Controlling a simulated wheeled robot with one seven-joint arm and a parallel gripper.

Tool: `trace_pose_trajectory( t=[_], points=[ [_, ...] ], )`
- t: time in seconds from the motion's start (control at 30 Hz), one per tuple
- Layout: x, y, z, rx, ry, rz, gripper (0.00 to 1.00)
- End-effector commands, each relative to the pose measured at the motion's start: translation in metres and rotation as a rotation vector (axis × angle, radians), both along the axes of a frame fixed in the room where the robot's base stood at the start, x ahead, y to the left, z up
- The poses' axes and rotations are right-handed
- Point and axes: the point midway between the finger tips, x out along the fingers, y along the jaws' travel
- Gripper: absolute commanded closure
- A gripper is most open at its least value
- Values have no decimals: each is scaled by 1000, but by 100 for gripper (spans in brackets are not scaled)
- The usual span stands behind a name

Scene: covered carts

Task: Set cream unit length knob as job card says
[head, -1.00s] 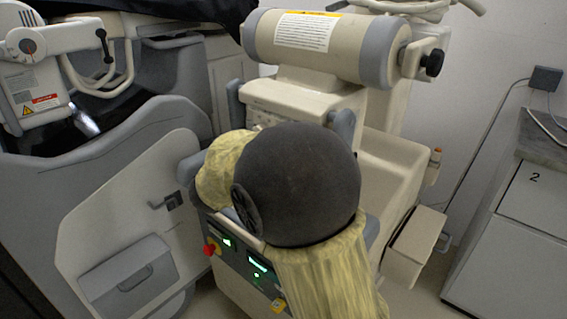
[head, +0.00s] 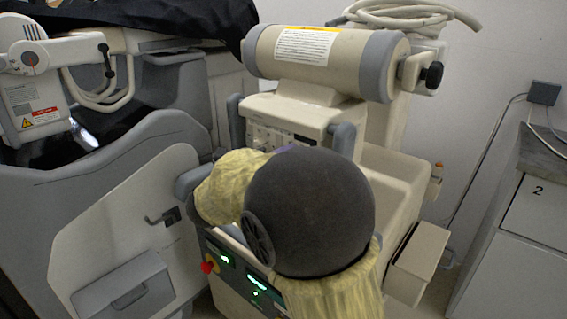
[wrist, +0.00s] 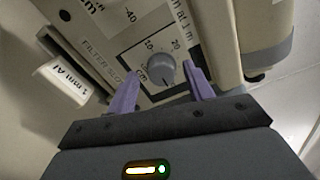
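The cream unit (head: 325,92) stands in the middle of the head view, with a labelled cylinder on top and a control panel (head: 268,137) below it. In the wrist view a round grey knob (wrist: 160,70) sits on a dial plate with "cm" and numbers including 10 and 20. A dark mark shows near its lower edge; the exact setting is too small to read. My gripper (wrist: 162,72) is open, its two purple fingers on either side of the knob, with visible gaps. Contact cannot be told. In the head view my arm hides most of the gripper. No job card is recognizable.
A white tag (wrist: 64,80) reading "1 mm Al" sticks out left of the dial. Grey handles (head: 343,138) flank the panel. A grey-and-cream machine (head: 110,190) stands left, a white cabinet (head: 520,240) right. Draped black cloth (head: 190,22) lies behind.

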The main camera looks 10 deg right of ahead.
Motion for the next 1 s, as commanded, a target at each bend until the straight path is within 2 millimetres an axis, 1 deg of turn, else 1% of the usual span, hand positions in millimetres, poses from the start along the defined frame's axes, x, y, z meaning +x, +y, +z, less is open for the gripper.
trace_pose_trajectory(
  t=[0.17, 0.27, 0.37, 1.0],
  points=[
    [-1, 1, 1, 0, -2, 1, 48],
    [-4, 7, 2, -1, -2, 3, 48],
    [-11, 17, 2, 0, -1, 3, 48],
    [-85, 118, 2, -1, 0, 4, 48]
  ],
)
